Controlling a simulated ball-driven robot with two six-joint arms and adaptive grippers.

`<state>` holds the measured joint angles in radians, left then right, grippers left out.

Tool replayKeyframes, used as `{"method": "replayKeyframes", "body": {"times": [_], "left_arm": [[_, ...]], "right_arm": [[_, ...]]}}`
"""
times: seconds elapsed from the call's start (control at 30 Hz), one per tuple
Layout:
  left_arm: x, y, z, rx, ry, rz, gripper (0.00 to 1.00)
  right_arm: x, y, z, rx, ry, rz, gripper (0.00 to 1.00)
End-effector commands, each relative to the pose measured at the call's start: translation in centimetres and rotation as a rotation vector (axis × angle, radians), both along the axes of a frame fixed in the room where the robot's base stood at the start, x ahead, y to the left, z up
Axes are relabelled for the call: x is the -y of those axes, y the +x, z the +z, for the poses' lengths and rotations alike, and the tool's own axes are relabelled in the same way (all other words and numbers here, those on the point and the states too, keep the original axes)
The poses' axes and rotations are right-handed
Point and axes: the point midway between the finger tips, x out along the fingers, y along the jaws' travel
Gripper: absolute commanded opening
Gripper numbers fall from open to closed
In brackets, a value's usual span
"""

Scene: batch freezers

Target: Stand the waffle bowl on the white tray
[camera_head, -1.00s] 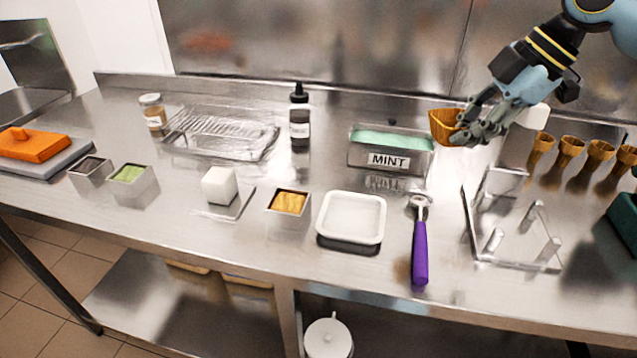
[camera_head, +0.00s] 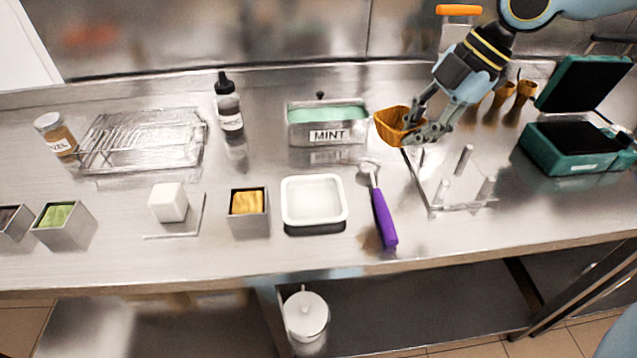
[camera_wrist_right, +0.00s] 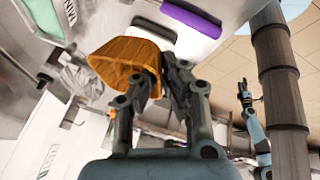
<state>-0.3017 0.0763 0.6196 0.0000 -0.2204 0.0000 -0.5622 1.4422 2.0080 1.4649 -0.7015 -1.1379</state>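The waffle bowl (camera_head: 393,124) is golden brown and sits in the fingers of my right gripper (camera_head: 424,128), held above the counter to the right of the mint tub. In the right wrist view the waffle bowl (camera_wrist_right: 125,60) shows between the fingers of my right gripper (camera_wrist_right: 150,85), which are shut on its wall. The white tray (camera_head: 314,203) is square, shallow and empty, on the counter near the front edge, lower left of the bowl. My left gripper is not seen in the head view.
A purple-handled scoop (camera_head: 383,215) lies right of the tray, and a steel cup of yellow filling (camera_head: 248,222) stands left of it. The mint tub (camera_head: 328,135) is behind. A clear pegged stand (camera_head: 460,192) and a green waffle iron (camera_head: 570,150) are at right.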

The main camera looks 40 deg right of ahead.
Motion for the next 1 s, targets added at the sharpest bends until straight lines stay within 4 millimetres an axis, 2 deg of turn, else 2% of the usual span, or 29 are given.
{"method": "replayKeyframes", "body": {"times": [0.37,0.8,1.0], "left_arm": [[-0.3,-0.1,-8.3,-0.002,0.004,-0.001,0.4],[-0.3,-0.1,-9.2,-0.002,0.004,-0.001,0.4],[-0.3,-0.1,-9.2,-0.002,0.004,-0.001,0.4]], "right_arm": [[-4.5,2.2,-3.8,0.012,0.01,-0.002,0.0],[-9.3,4.3,-6.1,0.004,0.008,-0.004,0.0],[-10.3,4.8,-6.9,0.001,0.001,-0.002,0.0]]}}
